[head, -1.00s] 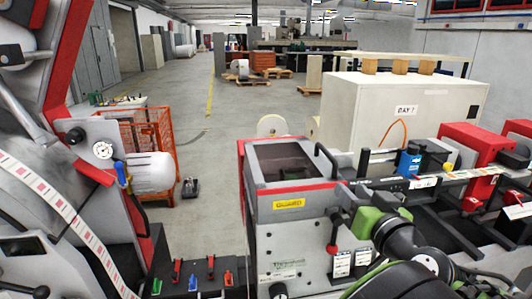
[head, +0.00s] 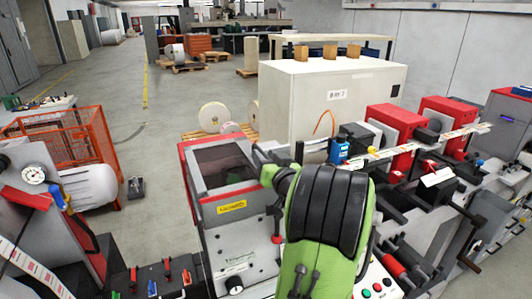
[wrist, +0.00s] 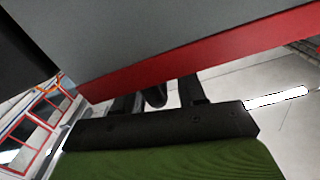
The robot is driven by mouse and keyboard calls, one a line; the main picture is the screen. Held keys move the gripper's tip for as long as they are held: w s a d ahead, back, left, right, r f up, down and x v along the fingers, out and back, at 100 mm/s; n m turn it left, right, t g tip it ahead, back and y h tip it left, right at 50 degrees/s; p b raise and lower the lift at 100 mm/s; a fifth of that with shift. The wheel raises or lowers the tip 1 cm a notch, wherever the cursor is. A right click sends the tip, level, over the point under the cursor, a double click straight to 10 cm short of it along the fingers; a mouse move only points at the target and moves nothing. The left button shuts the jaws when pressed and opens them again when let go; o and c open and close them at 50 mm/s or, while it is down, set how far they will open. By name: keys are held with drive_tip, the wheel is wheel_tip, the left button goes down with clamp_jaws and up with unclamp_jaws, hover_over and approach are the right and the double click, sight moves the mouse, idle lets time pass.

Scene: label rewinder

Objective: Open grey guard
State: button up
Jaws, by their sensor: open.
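The grey guard (head: 236,190) is a grey box-shaped cover with a dark window, red edges and a yellow label, and it looks shut. Its black handle (head: 260,158) at the right edge is partly hidden behind my green and black arm. In the wrist view, the guard's grey panel with a red edge (wrist: 190,58) crosses the top. My gripper (wrist: 158,93) is open just below that edge, its fingertips partly hidden. A dark rounded piece shows between the fingers, perhaps the handle; I cannot tell whether they touch it.
A red-knobbed lever (head: 277,238) is on the machine front below the guard. A blue unit (head: 339,151) and red housings (head: 392,125) stand to the right. A white cabinet (head: 330,100) is behind.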

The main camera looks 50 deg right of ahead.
drive_tip(key=shift+f, duration=0.1)
drive_tip(key=shift+c, duration=0.3)
drive_tip(key=shift+s, duration=0.1)
clamp_jaws()
